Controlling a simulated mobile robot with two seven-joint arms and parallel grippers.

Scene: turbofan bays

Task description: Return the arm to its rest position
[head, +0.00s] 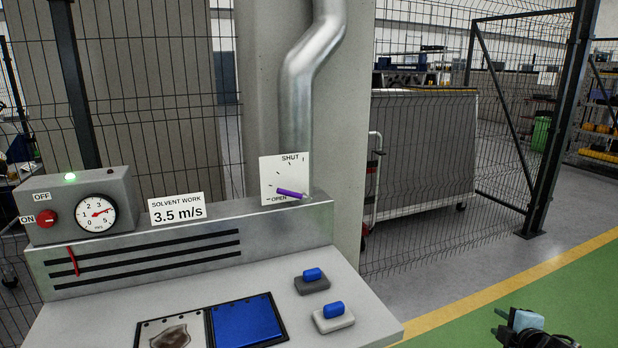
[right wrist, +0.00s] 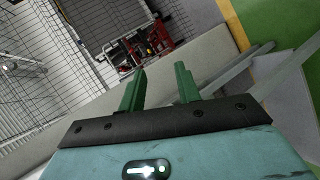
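My right gripper (head: 500,322) shows at the lower right of the head view, over the green floor and clear of the bench. In the right wrist view its two green fingers (right wrist: 160,84) stand apart with nothing between them. My left gripper is in neither view. The grey bench (head: 372,318) is left of my right gripper, with a gap between them.
A duct (head: 307,80) rises behind the bench; its purple lever (head: 291,193) lies near OPEN. A gauge box (head: 125,190) with a lit green lamp stands at left. Blue-topped blocks (head: 312,280) and a blue pad (head: 245,322) lie on the bench. Mesh fencing stands behind.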

